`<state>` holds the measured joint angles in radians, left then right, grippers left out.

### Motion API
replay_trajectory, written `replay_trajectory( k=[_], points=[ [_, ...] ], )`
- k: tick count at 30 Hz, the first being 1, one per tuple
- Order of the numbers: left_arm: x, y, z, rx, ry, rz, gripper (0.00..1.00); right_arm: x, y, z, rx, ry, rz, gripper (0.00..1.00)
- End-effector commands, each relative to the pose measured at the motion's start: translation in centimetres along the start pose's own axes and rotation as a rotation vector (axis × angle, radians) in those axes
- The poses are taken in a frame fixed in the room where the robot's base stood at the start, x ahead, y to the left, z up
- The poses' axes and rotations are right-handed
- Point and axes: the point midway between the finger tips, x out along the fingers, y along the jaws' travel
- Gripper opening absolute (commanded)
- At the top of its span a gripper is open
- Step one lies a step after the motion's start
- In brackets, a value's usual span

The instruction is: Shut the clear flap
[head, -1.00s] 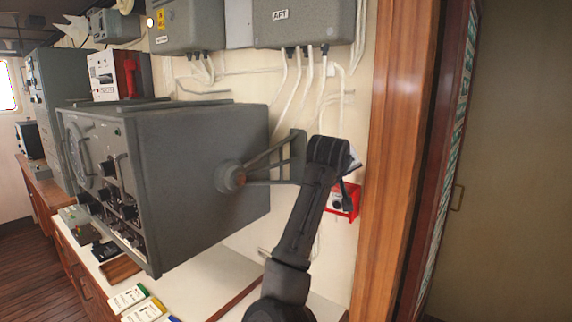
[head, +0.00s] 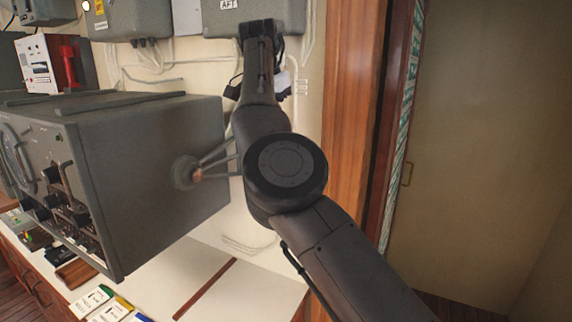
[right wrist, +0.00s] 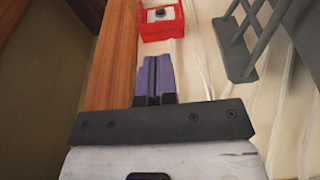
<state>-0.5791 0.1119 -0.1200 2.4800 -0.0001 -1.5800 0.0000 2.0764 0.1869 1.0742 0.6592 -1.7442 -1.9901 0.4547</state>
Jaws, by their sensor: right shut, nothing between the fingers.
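A red wall box (right wrist: 160,20) with a grey and black round part inside shows at the top of the right wrist view, beside the wooden post. I cannot make out the clear flap. My right gripper (right wrist: 154,62) is shut and empty; its purple-grey fingers point toward the red box and appear apart from it. In the head view my right arm reaches up in front of the wall and hides the red box; the fingertips are not visible there. My left gripper is in neither current view.
A wooden post (head: 352,120) rises on the right. White cables run along the wall. Grey boxes (head: 222,18) hang above. The white counter (head: 225,285) is mostly clear below my arm.

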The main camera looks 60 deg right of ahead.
Motion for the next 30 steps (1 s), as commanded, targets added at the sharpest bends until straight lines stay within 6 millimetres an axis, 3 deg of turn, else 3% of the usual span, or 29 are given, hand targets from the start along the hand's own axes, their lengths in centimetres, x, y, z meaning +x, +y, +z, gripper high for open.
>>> replay_trajectory(
  k=[5, 12, 21, 30],
  points=[
    [0.3, 0.0, 0.1, 0.000, 0.000, 0.000, 0.57, 0.5, 0.2, 0.3, 0.027, -0.014, 0.015, 0.00],
    [1.5, -0.1, 0.5, 0.004, -0.001, -0.003, 0.57, 4.8, 0.2, 0.5, 0.027, -0.011, 0.016, 0.00],
    [0.7, -0.3, 0.3, 0.012, -0.003, -0.009, 0.57, 9.7, 0.3, 0.6, 0.025, -0.011, 0.013, 0.00],
    [0.1, -0.3, 0.1, 0.011, -0.002, -0.009, 0.57, 12.3, 0.4, 1.6, 0.023, -0.011, 0.011, 0.00]
  ],
)
